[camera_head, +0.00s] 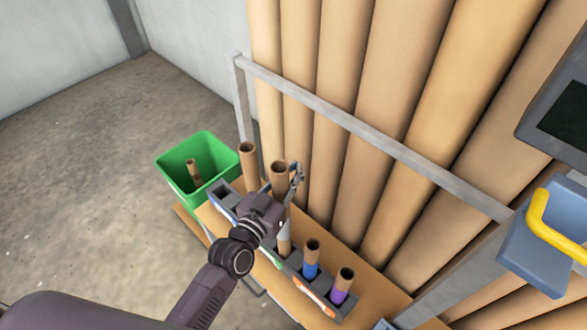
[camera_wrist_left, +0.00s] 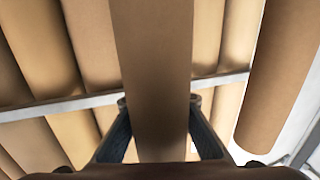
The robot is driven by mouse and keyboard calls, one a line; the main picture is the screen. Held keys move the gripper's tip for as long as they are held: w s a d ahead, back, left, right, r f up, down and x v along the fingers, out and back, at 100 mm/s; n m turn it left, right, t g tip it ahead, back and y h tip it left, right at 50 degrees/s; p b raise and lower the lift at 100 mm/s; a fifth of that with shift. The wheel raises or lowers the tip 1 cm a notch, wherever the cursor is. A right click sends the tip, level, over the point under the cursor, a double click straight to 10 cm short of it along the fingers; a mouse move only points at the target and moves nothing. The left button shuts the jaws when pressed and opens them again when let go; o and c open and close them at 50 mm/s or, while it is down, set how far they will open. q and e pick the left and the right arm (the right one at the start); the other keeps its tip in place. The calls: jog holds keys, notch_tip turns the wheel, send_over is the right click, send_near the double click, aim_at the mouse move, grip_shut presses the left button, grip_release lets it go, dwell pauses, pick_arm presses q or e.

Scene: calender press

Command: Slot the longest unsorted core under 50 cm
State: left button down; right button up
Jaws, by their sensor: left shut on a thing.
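My left gripper (camera_head: 281,185) is shut on a brown cardboard core (camera_head: 279,170) above the slotted rack. In the left wrist view the same core (camera_wrist_left: 152,60) stands between the two fingers (camera_wrist_left: 158,104). The grey rack (camera_head: 320,298) has an empty-looking compartment at its far left end. Another tall core (camera_head: 248,160) stands behind that end and also shows in the wrist view (camera_wrist_left: 283,75). Shorter cores stand in the rack: one (camera_head: 285,243) partly hidden by my gripper, one with a blue band (camera_head: 311,258), one with a purple band (camera_head: 343,287). My right gripper is not in view.
A green bin (camera_head: 172,172) with a short core (camera_head: 193,171) inside stands left of the rack. Large brown rolls (camera_head: 375,130) lean behind a grey rail (camera_head: 350,122). A blue-grey housing with a yellow handle (camera_head: 545,225) is at right. The floor at left is clear.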

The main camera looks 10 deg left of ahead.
pick_arm(q)
jog(key=shift+f+b, duration=0.55)
jog(key=shift+f, duration=0.2)
jog(key=c, duration=1.7)
grip_release()
jog(key=shift+c, duration=0.2)
jog(key=v, duration=1.2)
jog(key=shift+r, duration=0.1)
